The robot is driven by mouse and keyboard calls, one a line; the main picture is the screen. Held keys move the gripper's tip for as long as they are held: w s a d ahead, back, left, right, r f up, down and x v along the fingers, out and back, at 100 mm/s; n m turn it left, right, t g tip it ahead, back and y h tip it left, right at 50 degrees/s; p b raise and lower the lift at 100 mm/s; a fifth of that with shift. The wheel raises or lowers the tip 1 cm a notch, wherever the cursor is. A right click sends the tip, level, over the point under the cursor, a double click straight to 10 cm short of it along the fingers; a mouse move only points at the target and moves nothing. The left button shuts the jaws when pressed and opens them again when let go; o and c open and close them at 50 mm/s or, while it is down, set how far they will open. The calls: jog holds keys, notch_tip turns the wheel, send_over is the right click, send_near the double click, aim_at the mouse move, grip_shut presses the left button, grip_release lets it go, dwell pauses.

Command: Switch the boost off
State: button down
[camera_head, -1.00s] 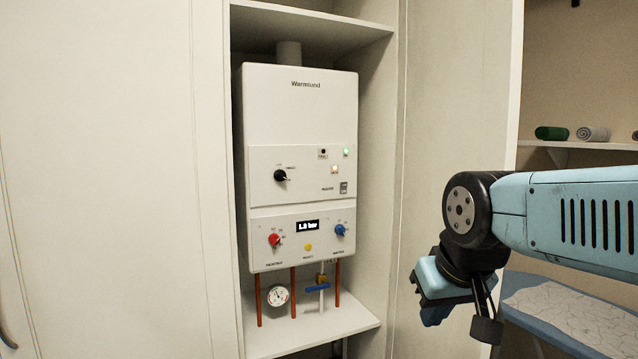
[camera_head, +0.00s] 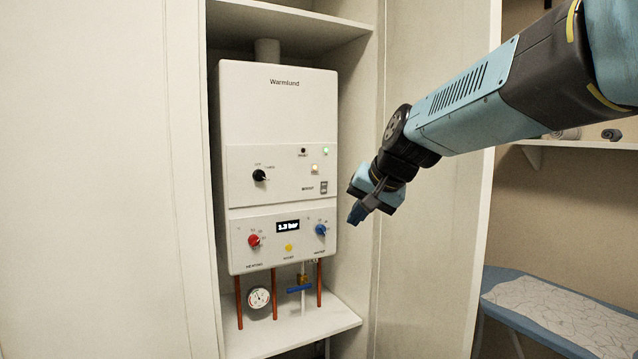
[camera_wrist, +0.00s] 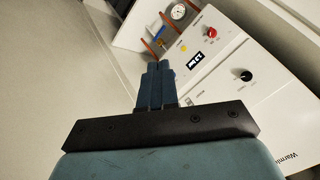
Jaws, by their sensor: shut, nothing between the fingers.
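The white boiler (camera_head: 280,110) hangs in an open cupboard, its front facing me. In the wrist view the shut fingers (camera_wrist: 158,68) show before the tilted boiler front; the rocker is not clear there.
Nearby on the boiler are a black knob (camera_head: 260,175), a red knob (camera_head: 254,240), a blue knob (camera_head: 320,230), a yellow button (camera_head: 289,247) and a lit display (camera_head: 288,226). Below hang copper pipes, a gauge (camera_head: 259,298) and a blue valve handle (camera_head: 299,289). Cupboard walls flank the boiler.

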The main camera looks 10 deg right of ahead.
jog(key=w+d+r+m+t+y, duration=0.1)
jog(key=w+r+m, duration=0.1)
jog(key=w, duration=0.8)
jog(key=w+d+r+m+t, duration=0.1)
jog(key=w+r+m, duration=0.15)
jog(key=w, duration=0.65)
jog(key=m+t, duration=0.3)
jog(key=m, duration=0.3)
send_near(325, 182)
jog(key=v, duration=0.2)
jog(key=shift+s+n, duration=0.25)
jog(key=shift+s, duration=0.2)
jog(key=x, duration=1)
jog(key=shift+r, duration=0.75)
jog(key=shift+s, duration=0.1)
